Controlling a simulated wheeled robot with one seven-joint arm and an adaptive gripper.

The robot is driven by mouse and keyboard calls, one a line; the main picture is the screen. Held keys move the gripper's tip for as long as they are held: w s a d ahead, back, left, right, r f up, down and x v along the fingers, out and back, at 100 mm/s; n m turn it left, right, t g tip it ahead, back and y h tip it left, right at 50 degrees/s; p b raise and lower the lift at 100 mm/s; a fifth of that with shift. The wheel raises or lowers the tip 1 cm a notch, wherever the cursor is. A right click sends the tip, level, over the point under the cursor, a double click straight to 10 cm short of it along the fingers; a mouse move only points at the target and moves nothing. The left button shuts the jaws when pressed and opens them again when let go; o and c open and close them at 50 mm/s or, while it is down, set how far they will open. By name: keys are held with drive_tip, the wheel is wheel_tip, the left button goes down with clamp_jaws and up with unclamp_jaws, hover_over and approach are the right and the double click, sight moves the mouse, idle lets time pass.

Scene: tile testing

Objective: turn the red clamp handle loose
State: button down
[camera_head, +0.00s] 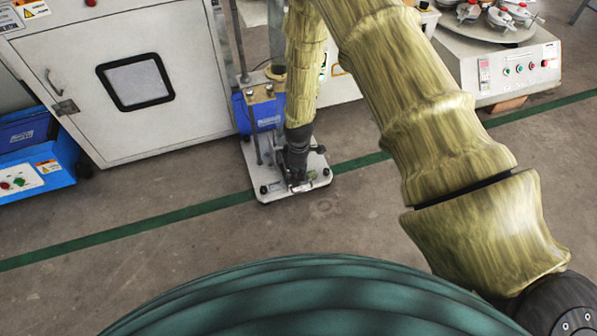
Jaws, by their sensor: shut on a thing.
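My gripper (299,181) points down at the front of a small test stand with a pale metal base plate (268,190). Its dark fingers are low over the plate, among small metal parts. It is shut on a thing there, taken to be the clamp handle. No red of the handle shows; my gripper and wrist cover that spot. The stand has upright rods and a blue box (262,112) at its back left.
A white cabinet (190,90) with a dark-framed window stands behind left. A blue machine (45,150) is at the far left. A white machine with a round table (510,75) stands back right. The floor around the stand's front is clear, crossed by a green line (190,212).

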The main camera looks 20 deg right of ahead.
drive_tip(key=shift+n+p, duration=0.55)
drive_tip(key=shift+n, duration=0.15)
drive_tip(key=shift+n+p, duration=0.5)
drive_tip(key=shift+n, duration=0.3)
drive_tip(key=shift+n+p, duration=0.8)
drive_tip(key=shift+n, duration=0.7)
drive_tip(key=c, duration=1.8)
unclamp_jaws()
drive_tip(key=shift+r, duration=0.1)
